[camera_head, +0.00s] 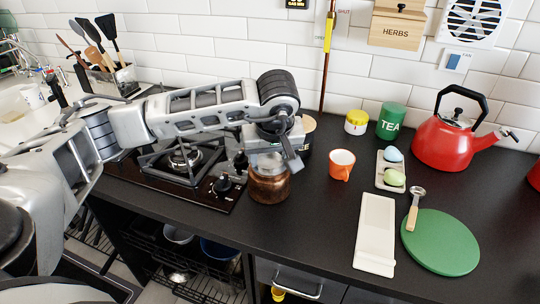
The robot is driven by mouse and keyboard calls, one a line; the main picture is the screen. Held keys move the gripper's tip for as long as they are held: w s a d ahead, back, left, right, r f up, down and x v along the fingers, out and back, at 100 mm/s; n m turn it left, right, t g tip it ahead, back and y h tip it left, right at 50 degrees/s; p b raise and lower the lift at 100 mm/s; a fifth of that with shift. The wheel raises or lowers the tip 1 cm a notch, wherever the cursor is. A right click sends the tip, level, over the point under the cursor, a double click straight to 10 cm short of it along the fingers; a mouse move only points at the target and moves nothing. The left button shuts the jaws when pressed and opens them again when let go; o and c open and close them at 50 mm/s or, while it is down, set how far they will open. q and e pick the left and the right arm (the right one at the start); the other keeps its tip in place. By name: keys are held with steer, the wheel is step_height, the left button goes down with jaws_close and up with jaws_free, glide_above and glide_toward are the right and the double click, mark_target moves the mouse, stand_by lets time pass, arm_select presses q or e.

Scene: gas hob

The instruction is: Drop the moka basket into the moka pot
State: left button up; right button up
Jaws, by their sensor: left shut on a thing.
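The moka pot (269,184) is a copper-brown vessel standing upright on the dark counter, just right of the hob. My left gripper (284,158) is directly above it, pointing down. It is shut on a small silvery piece, which I take to be the moka basket (265,160), at the pot's mouth. The fingers hide part of the basket and the rim, so I cannot tell how far inside the basket is. My right gripper is not in view.
The gas hob (185,162) with its knobs lies left of the pot. An orange cup (341,165) stands to the right. Behind are a yellow-lidded jar (356,122), a green tea tin (391,121) and a red kettle (443,144). A green board (440,243) lies front right.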

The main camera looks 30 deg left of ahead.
arm_select(q)
steer(key=o, duration=0.9)
steer(key=shift+o, duration=0.7)
steer(key=shift+r, duration=0.1)
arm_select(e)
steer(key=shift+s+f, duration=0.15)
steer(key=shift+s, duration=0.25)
arm_select(q)
steer(key=p+v, duration=0.1)
steer(key=v, duration=1.5)
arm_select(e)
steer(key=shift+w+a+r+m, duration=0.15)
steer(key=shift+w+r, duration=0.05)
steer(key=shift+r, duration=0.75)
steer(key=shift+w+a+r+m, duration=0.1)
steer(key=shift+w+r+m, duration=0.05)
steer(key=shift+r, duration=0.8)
